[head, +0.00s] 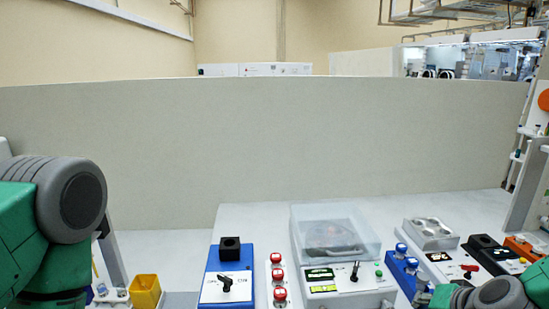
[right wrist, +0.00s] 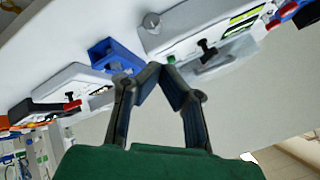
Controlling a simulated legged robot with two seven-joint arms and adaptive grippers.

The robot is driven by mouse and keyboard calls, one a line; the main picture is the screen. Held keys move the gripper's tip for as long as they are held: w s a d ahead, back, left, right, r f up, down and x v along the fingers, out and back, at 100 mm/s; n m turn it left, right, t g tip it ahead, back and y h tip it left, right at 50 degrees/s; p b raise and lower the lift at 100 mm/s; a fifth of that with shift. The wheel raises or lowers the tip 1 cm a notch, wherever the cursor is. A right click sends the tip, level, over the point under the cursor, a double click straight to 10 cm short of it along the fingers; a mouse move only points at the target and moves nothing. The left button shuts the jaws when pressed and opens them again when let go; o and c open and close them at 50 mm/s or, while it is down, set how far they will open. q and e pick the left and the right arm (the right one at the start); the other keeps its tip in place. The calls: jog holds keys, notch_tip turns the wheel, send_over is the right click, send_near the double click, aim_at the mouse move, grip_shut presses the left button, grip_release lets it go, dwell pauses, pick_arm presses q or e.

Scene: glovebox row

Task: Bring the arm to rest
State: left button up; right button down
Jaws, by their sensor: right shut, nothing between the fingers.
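My right gripper (right wrist: 160,70) shows in the right wrist view with its two dark fingers bent inward and their tips together, holding nothing. Behind its tips lie the benchtop devices and the bare pale bench. In the head view only a grey and green part of my right arm (head: 497,294) shows at the bottom right, in front of the devices there. My left arm (head: 70,200) fills the left edge of the head view with a green link and a grey joint. My left gripper is out of sight.
On the bench stand a blue box with a black knob (head: 228,272), red buttons (head: 278,277), a clear-lidded device (head: 335,235), a blue vial rack (head: 402,272) and a white device with round wells (head: 431,232). A yellow bin (head: 145,291) is lower left. A grey partition (head: 260,140) stands behind.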

jog(key=s+a+f+n+g+h+b, duration=0.1)
jog(key=s+f+n+g+b, duration=0.2)
jog(key=s+f+b, duration=0.4)
jog(key=s+a+f+n+g+b, duration=0.2)
jog(key=s+f+n+g+b, duration=0.2)
jog(key=s+f, duration=1.7)
notch_tip(320, 180, down, 5)
jog(key=g+b, duration=0.1)
jog(key=b, duration=0.2)
jog(key=shift+r+h+b, duration=0.2)
jog(key=shift+h+b, duration=0.1)
jog(key=shift+h, duration=0.1)
jog(key=shift+d, duration=0.25)
